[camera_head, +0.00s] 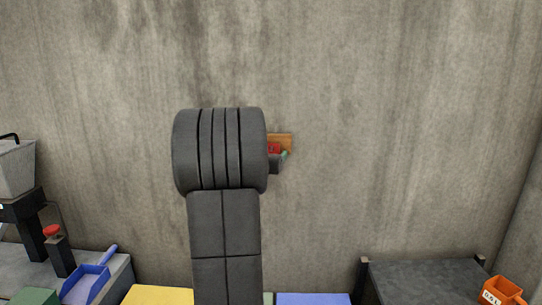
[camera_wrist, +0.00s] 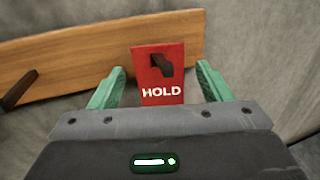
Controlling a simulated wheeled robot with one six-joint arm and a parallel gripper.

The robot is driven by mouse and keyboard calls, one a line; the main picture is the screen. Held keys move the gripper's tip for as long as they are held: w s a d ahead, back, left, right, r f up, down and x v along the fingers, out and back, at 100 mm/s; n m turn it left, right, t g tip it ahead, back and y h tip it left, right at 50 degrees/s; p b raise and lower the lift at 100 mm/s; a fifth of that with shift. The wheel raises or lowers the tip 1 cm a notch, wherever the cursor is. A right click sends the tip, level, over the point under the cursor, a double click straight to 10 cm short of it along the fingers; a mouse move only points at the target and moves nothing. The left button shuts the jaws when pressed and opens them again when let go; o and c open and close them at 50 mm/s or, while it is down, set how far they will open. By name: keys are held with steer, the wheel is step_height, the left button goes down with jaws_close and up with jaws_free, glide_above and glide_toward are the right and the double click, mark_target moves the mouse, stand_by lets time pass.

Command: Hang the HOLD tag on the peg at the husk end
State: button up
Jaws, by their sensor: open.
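The red HOLD tag (camera_wrist: 160,92) is upright and face-on in the wrist view, in front of the right part of a wooden board (camera_wrist: 75,55). A dark peg (camera_wrist: 162,66) shows through the opening near its top, and the tag appears to hang on it. My gripper (camera_wrist: 160,68) is open, with one green finger on each side of the tag and a visible gap to both. In the head view, small parts of the tag (camera_head: 273,149), the board (camera_head: 286,137) and my gripper (camera_head: 284,156) show beside my arm; the rest is hidden.
A second dark peg (camera_wrist: 18,90) at the board's left is bare. Below the wall are a blue scoop (camera_head: 88,282) and a red button post (camera_head: 54,235) at left, and a dark bench (camera_head: 425,277) with an orange container (camera_head: 502,292) at right. The wall around is clear.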

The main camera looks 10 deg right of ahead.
steer(key=b+v, duration=0.4)
steer(key=v, duration=0.9)
steer(key=shift+s, duration=0.3)
steer(key=shift+w, duration=0.1)
steer(key=p+x, duration=0.5)
steer(key=x, duration=0.8)
steer(key=shift+w+f+b, duration=0.1)
steer(key=shift+w+b, duration=0.1)
steer(key=shift+b, duration=0.35)
